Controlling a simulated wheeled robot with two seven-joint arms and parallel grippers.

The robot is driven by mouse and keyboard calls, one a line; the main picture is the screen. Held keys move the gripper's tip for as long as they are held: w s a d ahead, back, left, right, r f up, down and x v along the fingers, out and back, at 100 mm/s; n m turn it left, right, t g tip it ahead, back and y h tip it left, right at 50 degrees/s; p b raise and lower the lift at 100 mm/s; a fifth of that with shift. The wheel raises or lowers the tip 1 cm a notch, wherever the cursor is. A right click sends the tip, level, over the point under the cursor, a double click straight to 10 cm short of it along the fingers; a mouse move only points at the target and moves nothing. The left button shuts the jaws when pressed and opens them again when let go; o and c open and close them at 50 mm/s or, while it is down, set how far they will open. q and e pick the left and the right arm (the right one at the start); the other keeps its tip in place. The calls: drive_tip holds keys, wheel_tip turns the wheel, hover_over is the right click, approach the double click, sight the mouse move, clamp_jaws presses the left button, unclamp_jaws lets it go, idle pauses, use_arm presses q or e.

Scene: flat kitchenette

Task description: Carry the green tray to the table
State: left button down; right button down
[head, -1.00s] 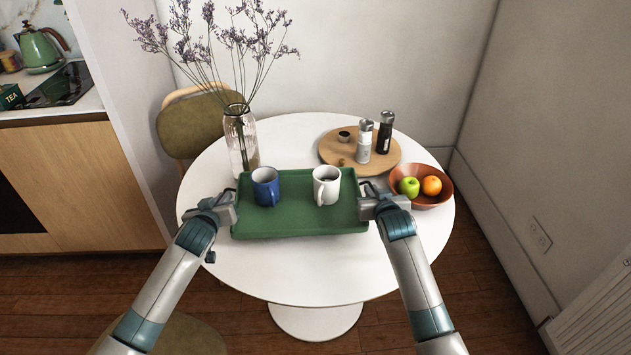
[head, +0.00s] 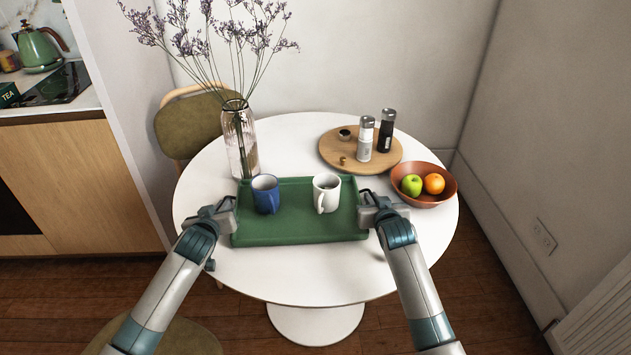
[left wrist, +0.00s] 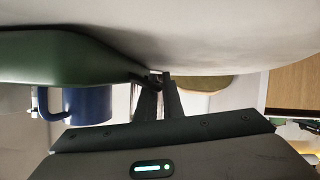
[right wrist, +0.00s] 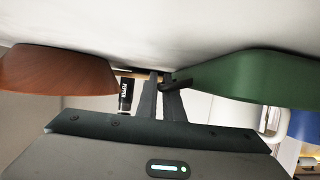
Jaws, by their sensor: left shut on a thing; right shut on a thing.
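The green tray (head: 300,232) is level over the front middle of the round white table (head: 290,276). A blue mug (head: 266,196) and a white mug (head: 326,194) stand upright on it. My left gripper (head: 233,203) is shut on the tray's left handle, seen in the left wrist view (left wrist: 158,82). My right gripper (head: 365,200) is shut on the right handle, seen in the right wrist view (right wrist: 163,82). The wrist views show the tray's underside very close to the tabletop; I cannot tell whether they touch.
A glass vase (head: 239,140) with dried flowers stands close behind the tray's left back corner. A copper-coloured bowl (head: 428,197) with fruit is just right of my right gripper. A round wooden board (head: 335,157) with shakers lies behind. The table's front strip is bare.

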use_arm(q)
drive_tip(key=c, duration=1.9)
unclamp_jaws()
use_arm(e)
drive_tip(key=c, duration=1.9)
unclamp_jaws()
drive_tip(key=shift+a, duration=0.1)
use_arm(q)
drive_tip(key=shift+d+r, duration=0.1)
drive_tip(key=shift+r, duration=0.05)
use_arm(e)
drive_tip(key=shift+r, duration=0.1)
